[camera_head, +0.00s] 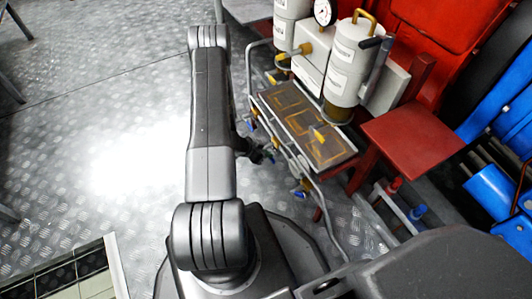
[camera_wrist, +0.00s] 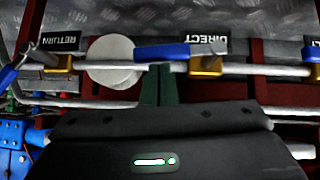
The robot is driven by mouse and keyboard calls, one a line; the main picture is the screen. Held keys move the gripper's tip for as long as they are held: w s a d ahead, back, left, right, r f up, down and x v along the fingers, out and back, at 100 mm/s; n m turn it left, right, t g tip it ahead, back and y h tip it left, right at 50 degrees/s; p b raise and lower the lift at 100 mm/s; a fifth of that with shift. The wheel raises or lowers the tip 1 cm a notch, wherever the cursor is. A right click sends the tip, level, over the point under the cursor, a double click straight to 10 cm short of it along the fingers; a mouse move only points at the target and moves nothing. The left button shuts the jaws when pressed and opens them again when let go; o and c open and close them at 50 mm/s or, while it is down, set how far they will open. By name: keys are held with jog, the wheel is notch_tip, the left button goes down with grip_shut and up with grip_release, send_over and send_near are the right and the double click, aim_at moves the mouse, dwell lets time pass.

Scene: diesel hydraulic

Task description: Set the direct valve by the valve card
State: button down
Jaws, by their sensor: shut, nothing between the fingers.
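The direct valve shows in the wrist view as a yellow body (camera_wrist: 206,67) on a pale pipe, below a dark label reading DIRECT (camera_wrist: 212,47). Its blue handle (camera_wrist: 165,51) points left from the body, roughly along the pipe. My gripper (camera_wrist: 158,70) is shut and empty, its fingertips at the pipe just below the handle; I cannot tell whether they touch. In the head view my gripper (camera_head: 263,156) is small and dark beside the pipework. I cannot identify a valve card with readable settings.
A RETURN valve (camera_wrist: 57,62) with a blue handle (camera_wrist: 12,66) is at left; another blue handle (camera_wrist: 311,52) is at the right edge. A pale disc (camera_wrist: 113,62) sits between.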

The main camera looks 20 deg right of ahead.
jog(key=shift+s+f+b, duration=0.3)
jog(key=shift+f+b, duration=0.25)
jog(key=shift+f, duration=0.3)
jog(key=shift+a, duration=0.1)
jog(key=a+r+p, duration=0.6)
jog(key=r, duration=0.5)
jog(key=shift+s+a+r, duration=0.25)
jog(key=shift+a+r, duration=0.15)
